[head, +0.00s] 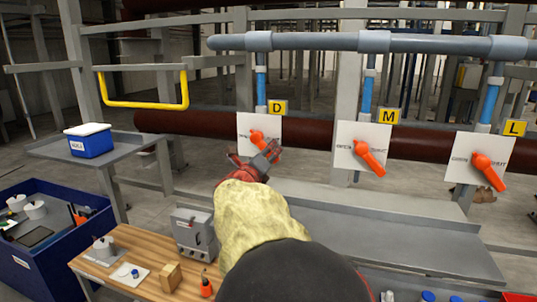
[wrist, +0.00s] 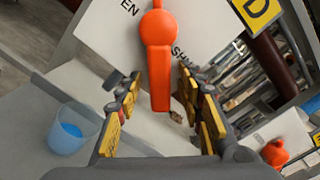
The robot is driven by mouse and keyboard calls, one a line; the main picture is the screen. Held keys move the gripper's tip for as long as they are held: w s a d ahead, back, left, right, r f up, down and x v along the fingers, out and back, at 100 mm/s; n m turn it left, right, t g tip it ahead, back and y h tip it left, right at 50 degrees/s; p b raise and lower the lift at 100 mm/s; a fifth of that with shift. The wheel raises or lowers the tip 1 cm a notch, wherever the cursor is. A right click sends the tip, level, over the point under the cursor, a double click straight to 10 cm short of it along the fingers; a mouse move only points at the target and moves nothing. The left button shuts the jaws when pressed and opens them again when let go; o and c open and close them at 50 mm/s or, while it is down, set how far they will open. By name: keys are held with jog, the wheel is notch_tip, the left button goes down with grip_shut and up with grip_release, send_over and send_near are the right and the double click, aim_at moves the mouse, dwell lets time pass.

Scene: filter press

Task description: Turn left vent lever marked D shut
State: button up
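The orange lever marked D (head: 257,137) sits on a white plate (head: 246,121) with a yellow D tag (head: 278,107) at its upper right. Its handle slants down and right from the pivot. In the wrist view the lever (wrist: 158,60) hangs in the middle, its tip between my finger pads; no contact shows. The plate's words read partly as "EN" and "SHU". My gripper (head: 254,157) is open and just below the lever, partly covering it in the head view. Both fingers show in the wrist view (wrist: 162,112), with a gap on each side of the handle.
Similar orange levers marked M (head: 370,158) and L (head: 489,173) stand to the right. A grey pipe (head: 330,41) runs above and a brown pipe (head: 195,123) behind. A grey tray (head: 390,245) lies below. A wooden bench (head: 135,245) stands front left.

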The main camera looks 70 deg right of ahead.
jog(key=s+a, duration=0.1)
jog(key=a, duration=1)
jog(key=shift+a, duration=0.4)
